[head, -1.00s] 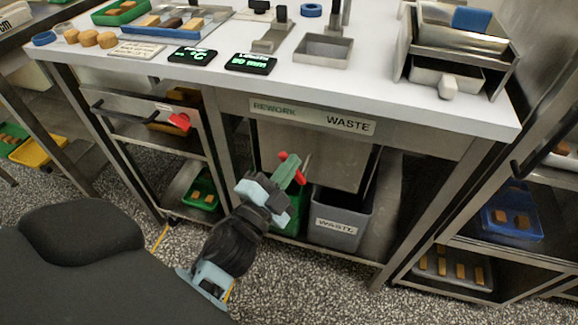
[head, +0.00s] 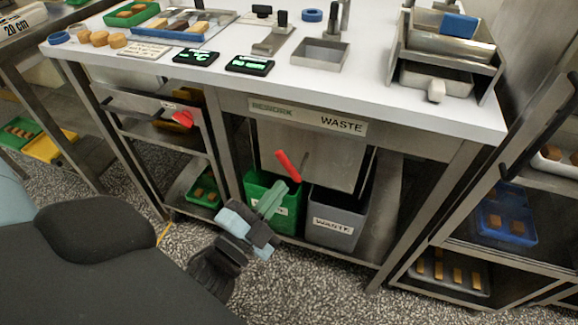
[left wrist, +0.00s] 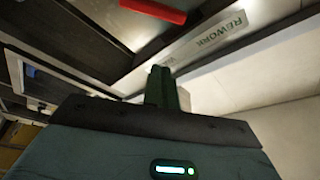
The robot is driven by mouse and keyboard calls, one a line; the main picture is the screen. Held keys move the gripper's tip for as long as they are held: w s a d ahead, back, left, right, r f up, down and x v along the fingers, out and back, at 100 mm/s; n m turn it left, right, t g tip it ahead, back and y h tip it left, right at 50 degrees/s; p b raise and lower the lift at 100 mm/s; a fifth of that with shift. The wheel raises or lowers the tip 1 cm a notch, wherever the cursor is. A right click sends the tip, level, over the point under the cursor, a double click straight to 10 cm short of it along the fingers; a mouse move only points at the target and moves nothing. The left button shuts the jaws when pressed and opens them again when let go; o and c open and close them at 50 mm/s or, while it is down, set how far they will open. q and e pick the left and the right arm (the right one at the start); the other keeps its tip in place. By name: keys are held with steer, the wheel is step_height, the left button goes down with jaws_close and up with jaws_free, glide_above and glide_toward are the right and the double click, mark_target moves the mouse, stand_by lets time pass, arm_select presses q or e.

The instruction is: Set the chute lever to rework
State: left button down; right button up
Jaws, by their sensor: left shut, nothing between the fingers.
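The chute lever has a red handle (head: 288,166) in front of the steel chute panel (head: 325,158) under the table. Its upper end leans left, towards the REWORK end of the sign (head: 307,116); WASTE is at the right end. My left gripper (head: 273,197) is shut and empty, below and slightly left of the handle, apart from it. In the left wrist view the red handle (left wrist: 153,10) is at the top, beyond the green fingers (left wrist: 162,85), with the sign (left wrist: 205,38) to its right. My right gripper is not in view.
A green bin (head: 258,189) and a grey WASTE bin (head: 338,222) stand below the chute. The tabletop (head: 200,85) above holds trays and displays. Shelving stands at right.

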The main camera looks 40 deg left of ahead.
arm_select(q)
steer(key=shift+s+f, duration=0.1)
steer(key=shift+s, duration=0.75)
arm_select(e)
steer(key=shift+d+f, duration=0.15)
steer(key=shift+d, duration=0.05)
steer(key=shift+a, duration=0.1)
